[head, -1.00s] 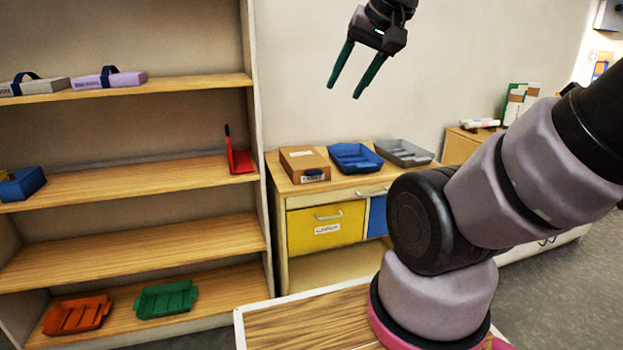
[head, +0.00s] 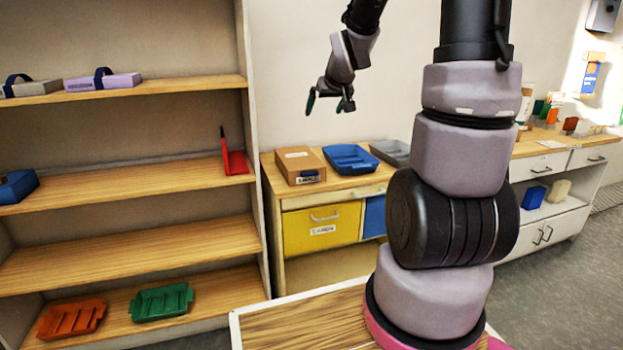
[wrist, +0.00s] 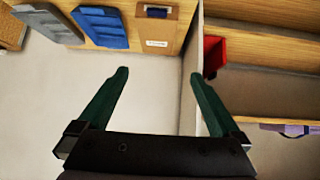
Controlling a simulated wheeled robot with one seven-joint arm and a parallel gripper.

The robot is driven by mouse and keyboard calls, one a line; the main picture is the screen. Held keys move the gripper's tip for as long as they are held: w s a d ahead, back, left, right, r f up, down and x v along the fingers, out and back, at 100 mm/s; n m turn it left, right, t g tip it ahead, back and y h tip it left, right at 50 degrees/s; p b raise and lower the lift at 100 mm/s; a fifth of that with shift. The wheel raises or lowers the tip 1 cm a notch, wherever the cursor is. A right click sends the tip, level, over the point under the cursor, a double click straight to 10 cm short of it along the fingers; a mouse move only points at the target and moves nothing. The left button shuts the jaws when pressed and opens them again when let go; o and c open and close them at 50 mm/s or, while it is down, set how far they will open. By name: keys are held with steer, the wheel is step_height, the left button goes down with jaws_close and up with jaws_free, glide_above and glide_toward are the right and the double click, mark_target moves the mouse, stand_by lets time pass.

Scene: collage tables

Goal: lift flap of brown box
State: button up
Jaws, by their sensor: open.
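The brown box (head: 300,165) lies closed on the wooden cabinet top, at its left end, with a white label and a dark blue piece at its front. It also shows in the wrist view (wrist: 158,29) at the top, near the middle. My gripper (head: 328,102) hangs in the air above the cabinet, apart from the box, partly turned away in the head view. In the wrist view my gripper's green fingers (wrist: 158,78) are spread wide with nothing between them.
A blue tray (head: 351,158) sits right beside the box, and a grey tray (head: 392,152) stands further right. A tall shelf (head: 255,150) rises at the left of the cabinet, with a red object (head: 233,160) on it.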

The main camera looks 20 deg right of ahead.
steer(key=w+d+f+n+t+y, duration=0.1)
steer(key=w+d+f+n+t, duration=0.1)
steer(key=w+f, duration=1.1)
steer(key=t+y, duration=0.1)
steer(key=t, duration=0.1)
glide_toward(310, 175)
step_height(310, 175, up, 4)
steer(key=a, duration=0.1)
step_height(310, 175, down, 8)
steer(key=s+m+t+h, duration=0.1)
steer(key=s+m+t, duration=0.1)
steer(key=s+t, duration=0.15)
steer(key=shift+t, duration=0.45)
steer(key=w, duration=1.1)
steer(key=shift+w+d, duration=0.1)
steer(key=shift+w, duration=0.1)
steer(key=shift+r, duration=0.1)
jaws_close()
